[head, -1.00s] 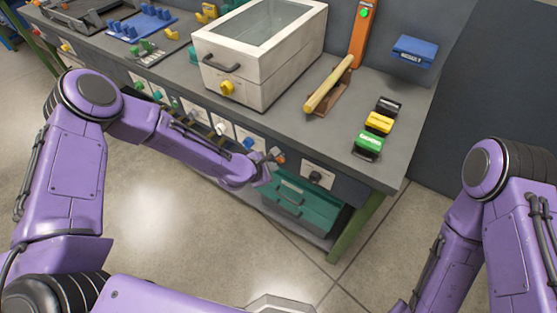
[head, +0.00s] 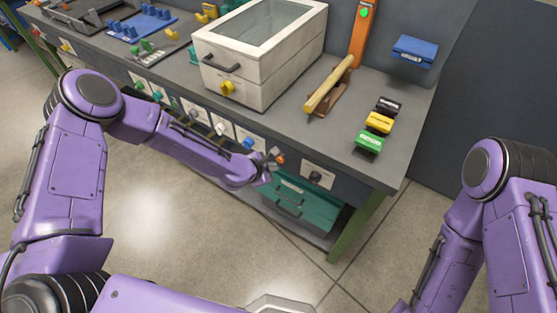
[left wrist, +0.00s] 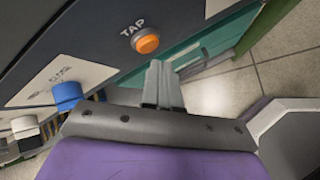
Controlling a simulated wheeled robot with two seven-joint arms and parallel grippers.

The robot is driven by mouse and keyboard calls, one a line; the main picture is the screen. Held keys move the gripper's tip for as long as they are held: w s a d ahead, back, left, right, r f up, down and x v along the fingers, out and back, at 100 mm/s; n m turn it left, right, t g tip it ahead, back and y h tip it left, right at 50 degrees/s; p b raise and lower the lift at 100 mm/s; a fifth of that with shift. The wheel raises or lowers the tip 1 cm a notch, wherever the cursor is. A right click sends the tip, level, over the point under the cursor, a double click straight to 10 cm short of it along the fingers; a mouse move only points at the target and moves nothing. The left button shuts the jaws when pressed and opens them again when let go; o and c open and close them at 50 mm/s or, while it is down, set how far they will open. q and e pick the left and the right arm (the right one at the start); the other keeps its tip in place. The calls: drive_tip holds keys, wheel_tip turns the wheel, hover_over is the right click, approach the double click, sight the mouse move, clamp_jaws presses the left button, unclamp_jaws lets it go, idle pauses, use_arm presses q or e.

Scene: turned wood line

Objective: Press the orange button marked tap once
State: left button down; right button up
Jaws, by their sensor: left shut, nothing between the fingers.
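My left gripper (head: 272,158) is shut and empty in front of the panel. In the left wrist view its closed fingers (left wrist: 158,68) point at the panel just below and right of the button; a small gap seems to separate them. My right gripper is out of view; only the right arm shows.
A blue knob (left wrist: 68,95) and a white knob (left wrist: 25,127) are on the same panel to the left. A dark knob on a white plate (head: 316,176) is to the right. A teal drawer box (head: 300,205) stands below. A white glass-topped box (head: 262,55) stands on the bench.

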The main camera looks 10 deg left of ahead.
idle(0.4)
use_arm(q)
drive_tip(key=shift+w+d, duration=0.15)
drive_tip(key=shift+w, duration=0.25)
drive_tip(key=shift+w+d, duration=0.15)
drive_tip(key=shift+w, duration=0.15)
idle(0.7)
drive_tip(key=shift+s+a, duration=0.3)
drive_tip(key=shift+s, duration=0.4)
drive_tip(key=s, duration=0.1)
drive_tip(key=s+a, duration=0.1)
drive_tip(key=s, duration=0.2)
drive_tip(key=shift+s+a, duration=0.35)
drive_tip(key=shift+s, duration=0.05)
idle(0.6)
